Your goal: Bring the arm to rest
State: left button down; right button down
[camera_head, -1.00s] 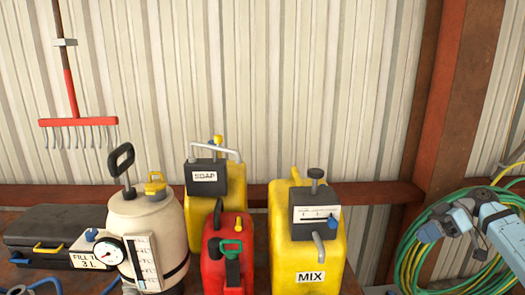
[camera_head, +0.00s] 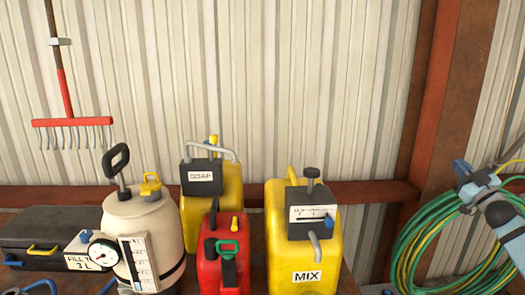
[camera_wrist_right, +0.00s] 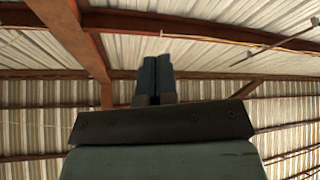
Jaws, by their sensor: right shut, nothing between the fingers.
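My right arm comes in from the right edge in the head view. Its gripper (camera_head: 462,168) is raised in front of the coiled hose and steel post, apart from the containers. In the right wrist view the two dark fingers (camera_wrist_right: 156,78) are together, pointing up at the roof, with nothing between them. My left gripper is not in view.
A cream sprayer (camera_head: 145,235), a yellow SOAP can (camera_head: 228,205), a red can (camera_head: 210,270) and a yellow MIX can (camera_head: 285,255) stand near a black case (camera_head: 45,230). A green and yellow hose (camera_head: 420,240) hangs right. A red rake (camera_head: 72,122) hangs left.

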jog(key=w+d+f+m+g+h, duration=0.1)
jog(key=d+f+m+g+h, duration=0.3)
jog(key=d+f+h, duration=0.5)
jog(key=s+a+f+n+g+y, duration=0.1)
jog(key=s+a+f+g+y, duration=0.1)
jog(key=s+a+f, duration=0.7)
jog(key=s+a+f+n+g+y, duration=0.1)
jog(key=s+a+f+y, duration=0.1)
jog(key=a+f, duration=1.2)
jog(key=s+a+f+g+y, duration=0.1)
jog(key=s+a+f, duration=0.5)
jog(key=s, duration=0.3)
jog(key=s+a+f+g+y, duration=0.1)
jog(key=s+a+f+g, duration=0.1)
jog(key=s+a+f, duration=0.5)
jog(key=s+a+m, duration=0.1)
jog(key=s+a, duration=0.3)
jog(key=s, duration=0.4)
jog(key=s+a+f+m+g+y, duration=0.1)
jog(key=s+a, duration=0.4)
jog(key=s, duration=0.4)
jog(key=shift+s+m, duration=0.25)
jog(key=shift+m, duration=0.05)
